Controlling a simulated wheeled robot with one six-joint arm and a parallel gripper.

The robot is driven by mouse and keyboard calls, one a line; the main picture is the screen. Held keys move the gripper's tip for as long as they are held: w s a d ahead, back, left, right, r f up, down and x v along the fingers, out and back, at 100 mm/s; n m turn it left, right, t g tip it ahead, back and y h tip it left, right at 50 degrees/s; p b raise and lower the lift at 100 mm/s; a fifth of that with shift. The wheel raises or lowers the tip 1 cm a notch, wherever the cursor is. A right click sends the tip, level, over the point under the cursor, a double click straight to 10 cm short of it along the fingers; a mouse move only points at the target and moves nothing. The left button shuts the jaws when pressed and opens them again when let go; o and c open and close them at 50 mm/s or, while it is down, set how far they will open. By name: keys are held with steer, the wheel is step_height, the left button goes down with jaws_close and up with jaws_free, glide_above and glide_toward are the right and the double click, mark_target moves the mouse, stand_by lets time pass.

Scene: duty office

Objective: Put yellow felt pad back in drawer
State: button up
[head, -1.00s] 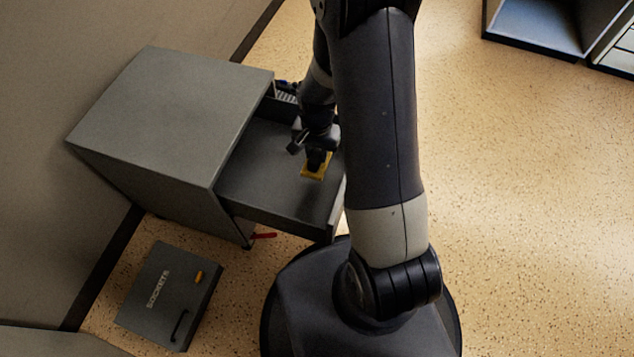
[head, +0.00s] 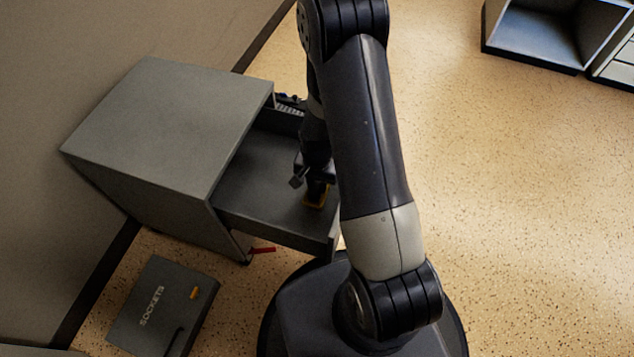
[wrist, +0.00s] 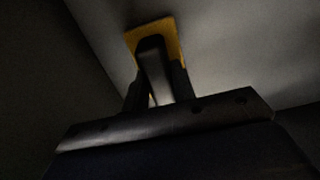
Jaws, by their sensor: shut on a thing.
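The yellow felt pad (head: 316,195) shows as a small patch at my gripper (head: 317,188), inside the outline of the open drawer (head: 262,190). In the wrist view the pad (wrist: 170,34) lies at the tips of my gripper (wrist: 155,55), which is shut on it. The pad is low in the drawer; whether it touches the drawer floor I cannot tell. The drawer is pulled out of a grey cabinet (head: 165,120). My arm hides the drawer's right side in the head view.
A dark case marked SOCKETS (head: 160,305) lies on the floor at lower left. A red object (head: 263,250) lies beneath the drawer. Grey shelving (head: 540,35) stands at upper right. The floor at right is clear.

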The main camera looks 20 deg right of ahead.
mark_target(317, 182)
steer(key=o, duration=1)
steer(key=shift+f, duration=0.1)
steer(key=shift+c, duration=0.2)
step_height(317, 182, up, 12)
steer(key=p, duration=0.4)
steer(key=shift+o, duration=0.5)
